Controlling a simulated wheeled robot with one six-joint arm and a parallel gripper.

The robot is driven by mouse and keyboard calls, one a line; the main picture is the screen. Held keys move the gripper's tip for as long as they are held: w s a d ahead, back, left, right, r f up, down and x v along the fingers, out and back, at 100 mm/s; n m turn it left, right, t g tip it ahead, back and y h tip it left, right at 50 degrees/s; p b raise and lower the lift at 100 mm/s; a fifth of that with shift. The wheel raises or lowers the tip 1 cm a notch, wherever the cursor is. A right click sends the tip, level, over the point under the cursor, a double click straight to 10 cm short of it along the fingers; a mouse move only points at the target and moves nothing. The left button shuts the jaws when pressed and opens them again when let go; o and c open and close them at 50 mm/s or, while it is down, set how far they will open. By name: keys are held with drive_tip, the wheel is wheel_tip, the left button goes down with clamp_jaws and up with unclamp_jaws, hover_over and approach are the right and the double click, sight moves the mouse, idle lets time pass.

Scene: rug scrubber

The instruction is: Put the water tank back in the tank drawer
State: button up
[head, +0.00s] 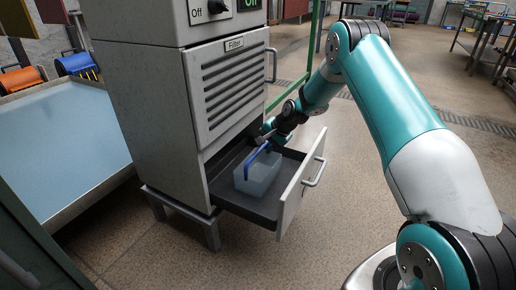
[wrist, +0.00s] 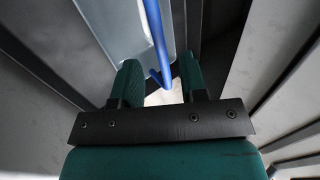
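The translucent pale-blue water tank (head: 262,176) sits inside the tank drawer (head: 297,197), which is pulled out at the bottom of the grey cabinet. The tank's blue handle (head: 252,162) stands up. My gripper (head: 268,143) is at the far end of the handle, above the drawer. In the wrist view my gripper (wrist: 160,78) has its two green fingers apart, with the end of the blue handle (wrist: 158,40) between them. Gaps show beside the handle, so it does not look clamped. The tank (wrist: 112,28) shows at the upper left there.
The grey cabinet (head: 150,110) has a louvred Filter panel (head: 235,85) above the drawer. A blue-topped basin (head: 65,140) stands to the left. A green post frame (head: 310,45) stands behind. The floor in front of the drawer is clear.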

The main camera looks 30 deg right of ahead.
drive_tip(key=s+a+r+n+g+y, duration=0.15)
drive_tip(key=s+a+r+n, duration=0.35)
drive_tip(key=s+a+r, duration=0.5)
drive_tip(key=s+a+r+n+g, duration=0.2)
drive_tip(key=s+a+r+n, duration=0.3)
drive_tip(key=s+a+r, duration=0.45)
drive_tip(key=s+a+r+n, duration=0.1)
drive_tip(key=s+r+n, duration=0.1)
drive_tip(key=s, duration=0.5)
drive_tip(key=s+a+r+n+g, duration=0.1)
drive_tip(key=s+r+n, duration=0.1)
drive_tip(key=s, duration=0.5)
drive_tip(key=s+a+r+n+g, duration=0.1)
drive_tip(key=s+n, duration=0.3)
drive_tip(key=s, duration=0.4)
drive_tip(key=shift+a+r+n+h+p, duration=0.35)
drive_tip(key=shift+r+h+p, duration=0.1)
drive_tip(key=shift+r, duration=0.25)
